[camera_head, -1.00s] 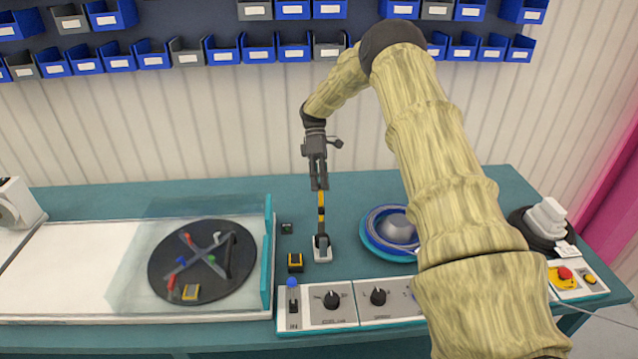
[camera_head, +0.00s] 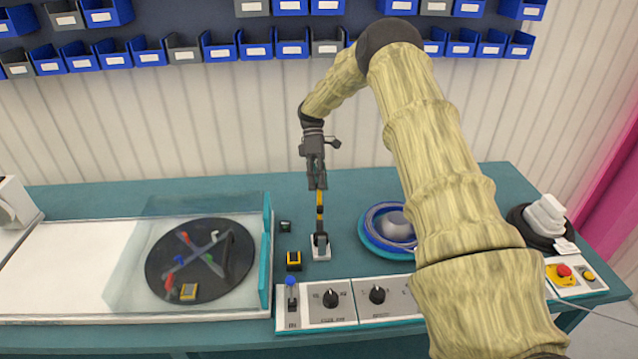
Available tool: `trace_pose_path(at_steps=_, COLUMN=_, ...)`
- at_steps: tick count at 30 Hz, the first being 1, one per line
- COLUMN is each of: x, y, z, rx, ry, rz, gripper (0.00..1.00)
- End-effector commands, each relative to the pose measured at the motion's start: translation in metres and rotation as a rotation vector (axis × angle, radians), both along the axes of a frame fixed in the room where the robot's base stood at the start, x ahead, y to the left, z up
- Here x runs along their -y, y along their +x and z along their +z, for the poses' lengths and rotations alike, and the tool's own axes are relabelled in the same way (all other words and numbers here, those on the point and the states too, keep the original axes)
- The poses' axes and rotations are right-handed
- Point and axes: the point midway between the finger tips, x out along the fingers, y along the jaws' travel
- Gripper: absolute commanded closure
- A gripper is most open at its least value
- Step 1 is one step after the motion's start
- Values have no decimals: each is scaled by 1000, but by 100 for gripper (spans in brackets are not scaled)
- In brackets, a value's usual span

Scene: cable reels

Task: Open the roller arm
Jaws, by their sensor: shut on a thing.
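The roller arm looks to be the upright black-and-yellow striped lever (camera_head: 320,211) on a small white base (camera_head: 321,252), right of the glass-guarded turntable. My gripper (camera_head: 317,186) points down and is shut on the top of this lever. The lever stands nearly upright. The finger contact is small in the picture, and my fingers hide the lever's tip.
A dark turntable (camera_head: 225,282) with coloured clamps lies behind a clear guard at left. A small yellow-black block (camera_head: 294,261) sits beside the lever base. A control panel (camera_head: 345,303) with knobs runs along the front. A blue cable reel (camera_head: 372,238) is at right, partly behind my arm.

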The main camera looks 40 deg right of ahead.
Motion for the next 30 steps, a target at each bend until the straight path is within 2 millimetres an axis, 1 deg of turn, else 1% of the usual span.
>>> trace_pose_path(at_steps=1, x=0, y=0, z=-2, rx=1, ry=1, rz=-1, gripper=54)
trace_pose_path(at_steps=4, x=1, y=1, z=-1, rx=1, ry=-1, rz=-1, gripper=54)
trace_pose_path(at_steps=8, x=4, y=6, z=7, rx=1, ry=-1, rz=-1, gripper=54)
trace_pose_path(at_steps=21, x=27, y=49, z=63, rx=3, ry=-2, rz=-1, gripper=54)
trace_pose_path(at_steps=27, x=33, y=63, z=80, rx=2, ry=-2, rz=0, gripper=54)
trace_pose_path(at_steps=30, x=35, y=66, z=86, rx=1, ry=0, rz=1, gripper=54)
